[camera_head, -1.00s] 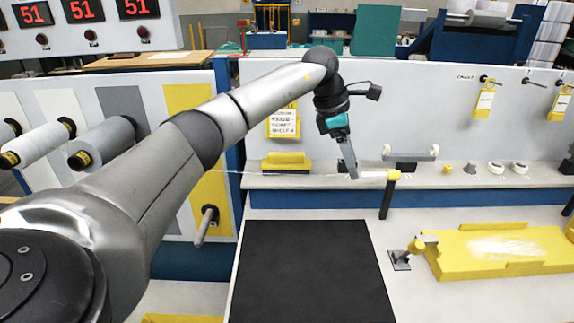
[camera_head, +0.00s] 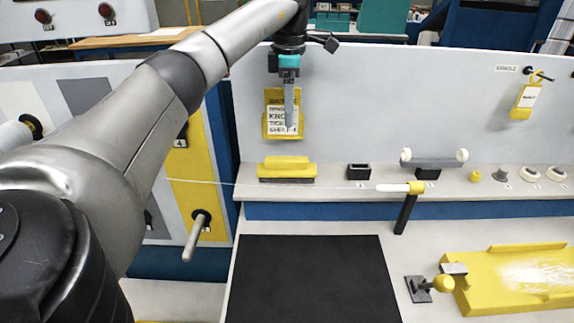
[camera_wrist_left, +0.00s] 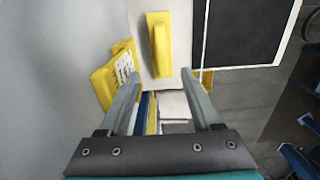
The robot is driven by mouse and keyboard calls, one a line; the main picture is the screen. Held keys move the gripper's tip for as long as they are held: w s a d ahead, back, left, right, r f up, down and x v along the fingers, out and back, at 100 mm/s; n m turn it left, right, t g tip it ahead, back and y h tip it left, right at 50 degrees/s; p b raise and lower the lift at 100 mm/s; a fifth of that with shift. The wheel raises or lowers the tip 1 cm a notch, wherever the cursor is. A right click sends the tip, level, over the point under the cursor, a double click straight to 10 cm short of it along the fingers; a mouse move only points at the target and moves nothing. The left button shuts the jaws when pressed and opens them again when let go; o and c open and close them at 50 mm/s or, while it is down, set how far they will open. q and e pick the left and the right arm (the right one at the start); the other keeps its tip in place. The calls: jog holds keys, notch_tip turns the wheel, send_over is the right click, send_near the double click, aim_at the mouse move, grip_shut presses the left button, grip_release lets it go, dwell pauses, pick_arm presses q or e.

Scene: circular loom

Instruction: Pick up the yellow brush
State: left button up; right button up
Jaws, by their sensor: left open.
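The yellow brush (camera_head: 286,166) has a yellow handle over a dark bristle base and lies on the narrow grey ledge against the white back panel. In the left wrist view the brush (camera_wrist_left: 159,45) is seen from above, just beyond the fingertips and roughly in line with the gap between them. My left gripper (camera_head: 289,120) points down above the brush, apart from it. In the wrist view the fingers of the left gripper (camera_wrist_left: 161,76) are spread wide with nothing between them. My right gripper is not in view.
A yellow card holder (camera_head: 283,114) hangs on the panel behind my left gripper. A thin white thread (camera_head: 330,186) runs along the ledge front to a yellow-topped post (camera_head: 405,205). A black block (camera_head: 358,171) stands right of the brush. A black mat (camera_head: 315,280) lies in front.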

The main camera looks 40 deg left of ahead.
pick_arm(q)
send_over(287, 158)
notch_tip(287, 158, down, 7)
jog(key=shift+w+d+f+b, duration=0.1)
jog(key=shift+w+b, duration=0.05)
jog(key=shift+b, duration=0.3)
jog(key=shift+f, duration=0.85)
jog(key=f, duration=0.3)
jog(key=shift+a+f+b, duration=0.2)
jog(key=shift+f+b, duration=0.1)
jog(key=shift+f, duration=0.55)
grip_shut()
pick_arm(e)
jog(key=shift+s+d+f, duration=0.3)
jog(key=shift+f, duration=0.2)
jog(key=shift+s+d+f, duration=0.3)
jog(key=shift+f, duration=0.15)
